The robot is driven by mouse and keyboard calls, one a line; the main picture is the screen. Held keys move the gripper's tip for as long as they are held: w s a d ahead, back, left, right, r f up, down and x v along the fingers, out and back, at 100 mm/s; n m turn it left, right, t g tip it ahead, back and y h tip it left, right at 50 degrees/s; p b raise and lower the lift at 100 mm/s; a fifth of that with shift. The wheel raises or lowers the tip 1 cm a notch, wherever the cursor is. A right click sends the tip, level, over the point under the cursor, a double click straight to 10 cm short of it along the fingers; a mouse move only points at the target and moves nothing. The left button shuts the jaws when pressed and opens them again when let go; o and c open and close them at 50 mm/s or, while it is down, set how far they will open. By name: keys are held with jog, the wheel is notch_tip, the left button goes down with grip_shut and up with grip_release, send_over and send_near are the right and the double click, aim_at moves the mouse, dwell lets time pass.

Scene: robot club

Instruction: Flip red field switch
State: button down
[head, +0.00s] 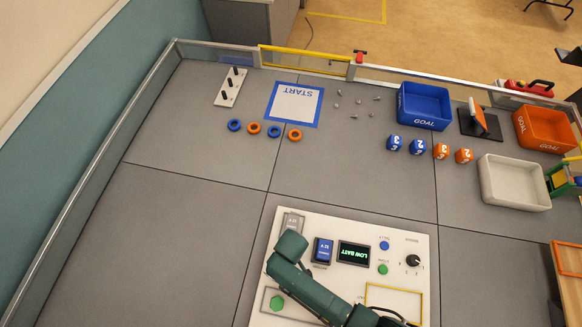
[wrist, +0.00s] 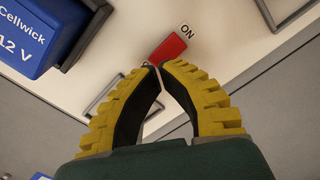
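My gripper (wrist: 158,67) has yellow ribbed fingers with black inner pads. Its tips come together just below the switch's lower end, with nothing visible between them. I cannot tell whether the tips touch the switch. In the head view my green arm covers part of the white panel (head: 400,240), and neither the switch on it nor my gripper can be made out.
The panel also has a LOW BATT display (head: 354,253), a black knob (head: 414,261) and green buttons. Rings, numbered cubes and goal bins stand farther back; the left floor is clear.

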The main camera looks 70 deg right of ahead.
jog(key=shift+f+b, duration=1.3)
jog(key=shift+f, duration=0.5)
dwell(0.6)
notch_tip(320, 180, up, 7)
jog(key=p, duration=0.7)
dwell(0.6)
